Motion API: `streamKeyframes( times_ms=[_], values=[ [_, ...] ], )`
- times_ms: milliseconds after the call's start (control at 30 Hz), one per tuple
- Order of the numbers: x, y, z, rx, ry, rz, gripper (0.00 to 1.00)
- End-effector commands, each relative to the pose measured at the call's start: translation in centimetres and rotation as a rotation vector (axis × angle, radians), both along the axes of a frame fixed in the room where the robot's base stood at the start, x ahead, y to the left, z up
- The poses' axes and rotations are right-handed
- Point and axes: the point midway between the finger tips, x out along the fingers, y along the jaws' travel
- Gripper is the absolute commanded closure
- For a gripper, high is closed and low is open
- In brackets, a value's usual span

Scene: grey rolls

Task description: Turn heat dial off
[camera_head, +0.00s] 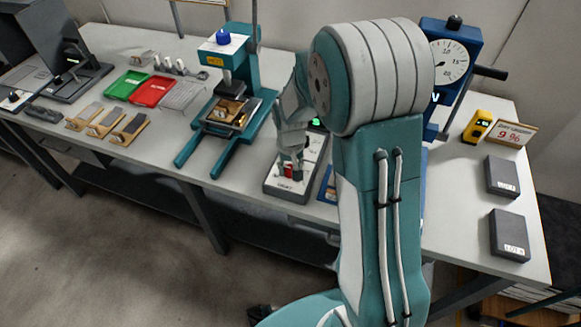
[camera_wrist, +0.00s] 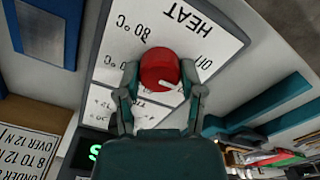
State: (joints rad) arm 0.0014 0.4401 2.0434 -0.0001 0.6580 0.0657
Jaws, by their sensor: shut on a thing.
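The heat dial is a round red knob (camera_wrist: 160,66) on a white panel (camera_wrist: 110,66) marked HEAT, OFF and 80 °C, with a second °C mark partly readable. A white pointer shows on the knob's lower part; I cannot tell which mark it points at. My gripper (camera_wrist: 159,77) is shut on the knob, one finger on each side. In the head view the knob (camera_head: 288,171) shows as a small red spot on the grey control box (camera_head: 278,190), below my gripper (camera_head: 289,158).
A teal press (camera_head: 238,65) stands left of the box, and a blue stand with a round gauge (camera_head: 450,61) stands behind my arm. Green (camera_head: 127,85) and red (camera_head: 153,91) trays lie farther left. Two dark boxes (camera_head: 510,235) lie at the right.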

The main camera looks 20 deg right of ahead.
Motion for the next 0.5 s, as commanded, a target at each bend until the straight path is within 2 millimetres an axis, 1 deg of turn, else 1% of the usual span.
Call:
streamKeyframes(
  times_ms=[300,500],
  values=[
    [0.00,0.05,-0.08,0.001,0.000,0.281,0.97],
    [0.00,0.05,-0.09,0.001,0.000,0.415,0.97]
  ],
)
